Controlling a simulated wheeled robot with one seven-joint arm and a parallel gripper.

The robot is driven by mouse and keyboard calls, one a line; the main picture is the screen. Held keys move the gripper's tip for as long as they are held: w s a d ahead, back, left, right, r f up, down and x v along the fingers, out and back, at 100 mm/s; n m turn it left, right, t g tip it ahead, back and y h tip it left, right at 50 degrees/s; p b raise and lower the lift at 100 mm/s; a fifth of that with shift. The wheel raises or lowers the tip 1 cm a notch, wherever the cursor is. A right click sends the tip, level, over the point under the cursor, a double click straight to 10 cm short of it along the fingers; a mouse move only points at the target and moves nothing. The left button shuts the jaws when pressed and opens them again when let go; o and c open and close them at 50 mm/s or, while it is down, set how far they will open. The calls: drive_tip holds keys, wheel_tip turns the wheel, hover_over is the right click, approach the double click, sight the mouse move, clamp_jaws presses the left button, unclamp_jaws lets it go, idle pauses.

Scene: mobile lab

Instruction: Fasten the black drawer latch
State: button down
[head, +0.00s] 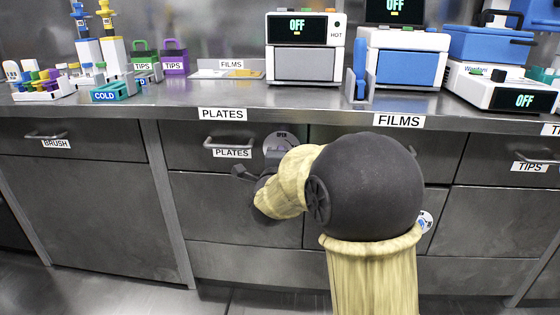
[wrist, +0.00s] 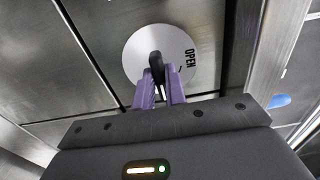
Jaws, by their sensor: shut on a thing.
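The black latch (wrist: 155,62) sits on a round pale grey disc (wrist: 134,48) marked OPEN in the wrist view. My gripper (wrist: 160,90) has purple fingers, one on each side of the latch, shut on it. The fingers hide the lower part of the latch. In the head view, the disc (head: 281,138) is right of the PLATES drawer handle (head: 230,142). My own arm covers most of the gripper there, and the latch's exact angle is hard to tell.
A second round disc (head: 425,221) shows partly behind my arm at lower right. The BRUSH drawer (head: 75,138) is at left, the TIPS drawer (head: 505,160) at right. The steel counter (head: 160,104) above holds lab machines, pipettes and tip boxes. The drawer fronts look flush.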

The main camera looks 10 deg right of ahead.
idle(0.3)
drive_tip(key=c, duration=1.4)
unclamp_jaws()
drive_tip(key=shift+c, duration=0.2)
drive_tip(key=p+v, duration=0.3)
drive_tip(key=v, duration=1.4)
drive_tip(key=shift+s, duration=0.15)
drive_tip(key=shift+r, duration=0.1)
